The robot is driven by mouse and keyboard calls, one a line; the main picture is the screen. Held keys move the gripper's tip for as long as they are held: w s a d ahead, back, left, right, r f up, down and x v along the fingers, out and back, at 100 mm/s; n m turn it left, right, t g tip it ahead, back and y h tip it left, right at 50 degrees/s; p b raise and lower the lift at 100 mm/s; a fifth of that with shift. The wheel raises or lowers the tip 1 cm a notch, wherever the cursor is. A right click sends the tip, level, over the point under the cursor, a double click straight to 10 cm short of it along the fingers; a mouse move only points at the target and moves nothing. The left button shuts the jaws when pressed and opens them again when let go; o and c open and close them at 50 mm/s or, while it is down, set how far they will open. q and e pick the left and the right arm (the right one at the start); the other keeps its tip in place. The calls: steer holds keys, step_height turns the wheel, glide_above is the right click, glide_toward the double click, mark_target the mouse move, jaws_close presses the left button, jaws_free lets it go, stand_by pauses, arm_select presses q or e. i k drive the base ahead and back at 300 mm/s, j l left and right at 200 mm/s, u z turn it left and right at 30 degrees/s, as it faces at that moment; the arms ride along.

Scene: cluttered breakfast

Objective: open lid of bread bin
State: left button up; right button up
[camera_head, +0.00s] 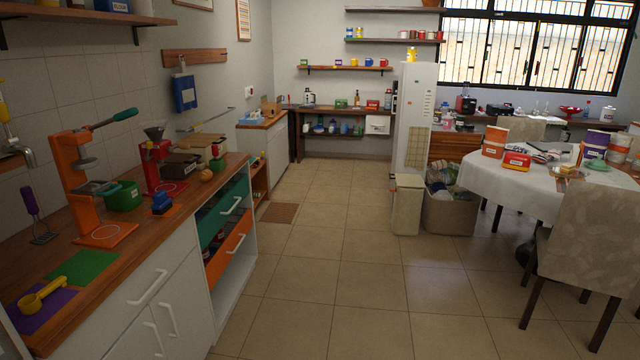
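No box in view has a label that I can read as the bread bin, so I cannot tell for sure which one it is. A dark brown lidded box (180,166) with a small label stands on the left wooden counter, behind the red grinder. A beige box (207,147) stands just behind it. Whether either has a lid that lifts is too small to tell. Neither of my grippers shows in this view.
The left counter (150,215) also holds an orange press (75,185), a red grinder (157,165) and a green container (122,196). Drawers (228,240) below look partly open. The tiled floor (330,260) is clear in the middle. A chair (590,235) and round table (480,180) stand right.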

mark_target(197, 140)
steer(key=i+u, duration=0.15)
steer(key=i, duration=0.55)
steer(key=i+u, duration=0.1)
steer(key=i, duration=0.65)
steer(key=i+l+u, duration=0.15)
steer(key=i, duration=0.55)
steer(key=i+u, duration=0.15)
steer(key=i, duration=0.3)
steer(key=i+l+u, duration=0.15)
steer(key=i, duration=0.3)
steer(key=i+u, duration=0.2)
steer(key=i, duration=0.25)
steer(key=l, duration=0.1)
